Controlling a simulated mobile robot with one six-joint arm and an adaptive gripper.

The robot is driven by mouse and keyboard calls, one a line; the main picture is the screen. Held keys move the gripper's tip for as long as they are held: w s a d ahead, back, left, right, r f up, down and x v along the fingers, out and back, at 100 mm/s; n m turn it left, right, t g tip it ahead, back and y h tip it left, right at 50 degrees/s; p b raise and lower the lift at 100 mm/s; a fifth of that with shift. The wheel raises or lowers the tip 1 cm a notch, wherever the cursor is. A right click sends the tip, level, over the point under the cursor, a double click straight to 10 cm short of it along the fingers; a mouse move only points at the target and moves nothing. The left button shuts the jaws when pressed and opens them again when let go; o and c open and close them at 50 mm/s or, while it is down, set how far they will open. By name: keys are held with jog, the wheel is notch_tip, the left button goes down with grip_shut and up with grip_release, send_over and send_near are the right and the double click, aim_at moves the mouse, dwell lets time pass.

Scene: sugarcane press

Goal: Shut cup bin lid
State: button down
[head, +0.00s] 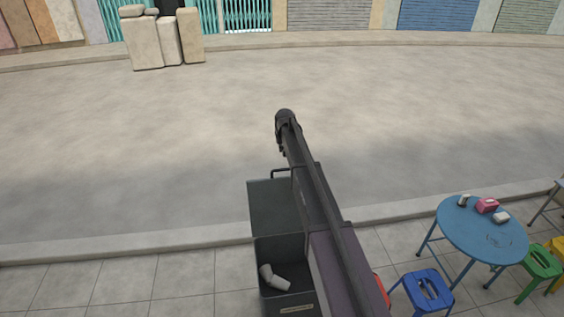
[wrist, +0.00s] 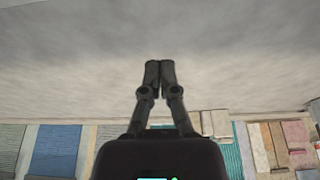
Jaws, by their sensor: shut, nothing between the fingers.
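The cup bin (head: 262,292) is a dark box at the bottom centre of the head view, with pale cups (head: 273,278) lying inside. Its dark lid (head: 268,207) stands open at the far side, with a bar handle on its far edge. My arm crosses over the right part of the bin and lid and hides some of both. The arm's end reaches past the lid over the road; the fingers cannot be made out there. In the wrist view my gripper (wrist: 159,68) has its fingertips together, with nothing between them and only the road behind.
A round blue table (head: 475,235) with small items stands at the right, with a blue stool (head: 428,290) and a green stool (head: 538,265) near it. A kerb (head: 120,242) runs behind the bin. The road is clear; wrapped sacks (head: 145,40) stand far left.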

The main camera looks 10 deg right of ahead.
jog(key=shift+w+r, duration=0.15)
jog(key=shift+w, duration=0.4)
jog(key=shift+f, duration=0.25)
notch_tip(320, 180, down, 9)
jog(key=b, duration=0.9)
jog(key=shift+s, duration=0.35)
